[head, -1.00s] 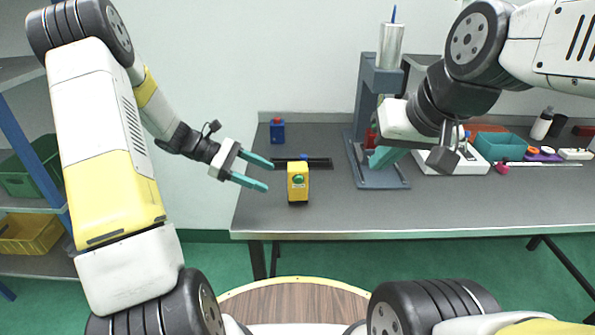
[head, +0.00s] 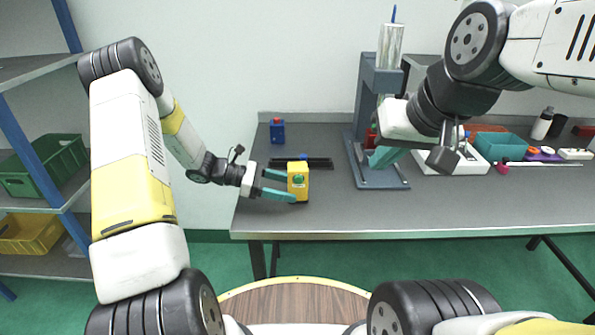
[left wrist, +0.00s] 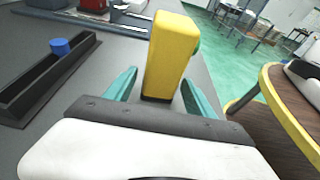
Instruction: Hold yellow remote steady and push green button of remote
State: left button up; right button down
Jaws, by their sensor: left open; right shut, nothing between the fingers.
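The yellow remote (head: 298,172) stands upright on the grey table near its front left part. Its green button (head: 298,180) faces the front in the head view; in the left wrist view the button (left wrist: 196,46) shows only at the remote's right edge. My left gripper (head: 283,188) is open at the remote's left side. In the left wrist view the remote (left wrist: 170,55) stands between and just beyond the teal fingertips, with gaps visible. My right gripper (head: 382,157) is shut and empty, in front of the press, well right of the remote.
A dark rail (head: 318,163) with a blue piece lies behind the remote. A blue box with a red top (head: 277,131) stands at the back left. A grey press (head: 376,180) stands right of the remote. A teal bin (head: 500,147) is further right.

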pick_arm(q)
jog(key=shift+x, duration=1.15)
jog(key=c, duration=0.9)
dwell(0.8)
